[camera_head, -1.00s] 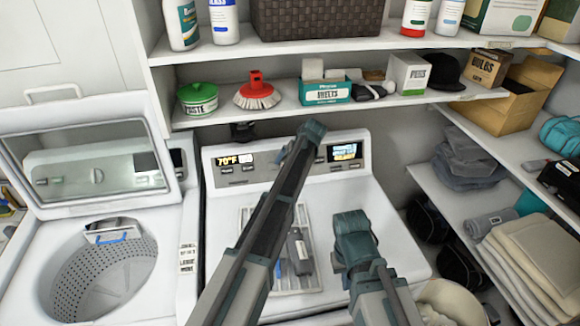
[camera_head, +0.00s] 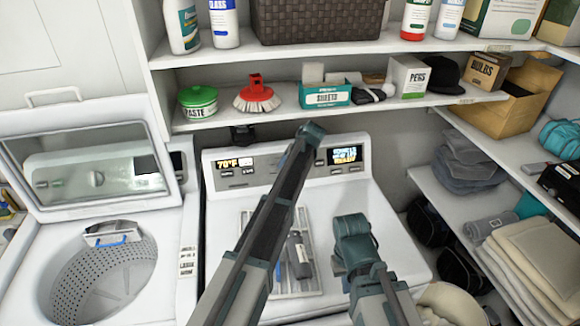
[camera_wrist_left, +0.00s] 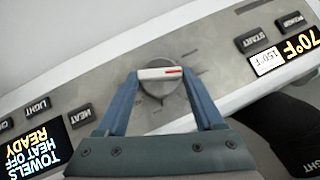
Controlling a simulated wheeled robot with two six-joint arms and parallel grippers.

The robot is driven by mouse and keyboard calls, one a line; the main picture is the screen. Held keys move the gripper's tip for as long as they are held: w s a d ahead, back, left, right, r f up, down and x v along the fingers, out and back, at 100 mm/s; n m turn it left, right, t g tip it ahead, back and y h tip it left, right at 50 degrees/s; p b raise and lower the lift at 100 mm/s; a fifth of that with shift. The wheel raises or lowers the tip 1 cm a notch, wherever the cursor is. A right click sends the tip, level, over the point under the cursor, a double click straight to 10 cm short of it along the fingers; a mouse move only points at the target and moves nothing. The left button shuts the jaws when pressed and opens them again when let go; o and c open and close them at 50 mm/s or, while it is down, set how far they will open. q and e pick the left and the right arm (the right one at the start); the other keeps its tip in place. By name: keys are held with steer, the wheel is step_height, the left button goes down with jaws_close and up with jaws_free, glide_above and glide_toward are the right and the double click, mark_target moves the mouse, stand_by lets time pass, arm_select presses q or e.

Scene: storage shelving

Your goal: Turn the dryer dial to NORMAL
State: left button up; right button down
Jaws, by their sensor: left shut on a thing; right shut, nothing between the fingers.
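The dryer (camera_head: 395,235) stands in the middle of the head view, its control panel (camera_head: 264,181) at the back. In the left wrist view the round metal dial (camera_wrist_left: 158,82) sits on the panel, its white bar grip carrying a red mark that points right. The small labels around it cannot be read. My left gripper (camera_wrist_left: 165,76) is shut on the dial, one blue finger on each side. My left arm hides the dial in the head view. My right gripper (camera_head: 354,240) is over the dryer top, away from the panel, shut and empty; its fingertips are not clear.
A display (camera_wrist_left: 35,146) reads TOWELS, HEAT OFF, READY. Another display (camera_wrist_left: 300,43) shows 70°F. Flat buttons flank the dial. A rack (camera_head: 250,230) with a grey item lies on the dryer top. The open washer (camera_head: 60,235) is left; a loaded shelf (camera_head: 225,116) hangs above.

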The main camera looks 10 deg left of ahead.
arm_select(q)
steer(key=shift+s+a+r+n+h+p, duration=0.1)
steer(key=shift+s+a+n+h+p, duration=0.15)
steer(key=shift+n+h, duration=0.3)
steer(key=shift+a+n+t+h, duration=0.1)
steer(key=shift+n+t+h, duration=0.3)
steer(key=shift+n+h, duration=0.4)
steer(key=shift+s+a+n+t+h, duration=0.15)
steer(key=shift+n+t+h, duration=0.35)
steer(key=shift+n+h, duration=0.35)
steer(key=shift+n+h+b, duration=0.4)
steer(key=shift+h, duration=0.1)
steer(key=shift+t, duration=0.3)
steer(key=o, duration=1.4)
steer(key=shift+c, duration=0.2)
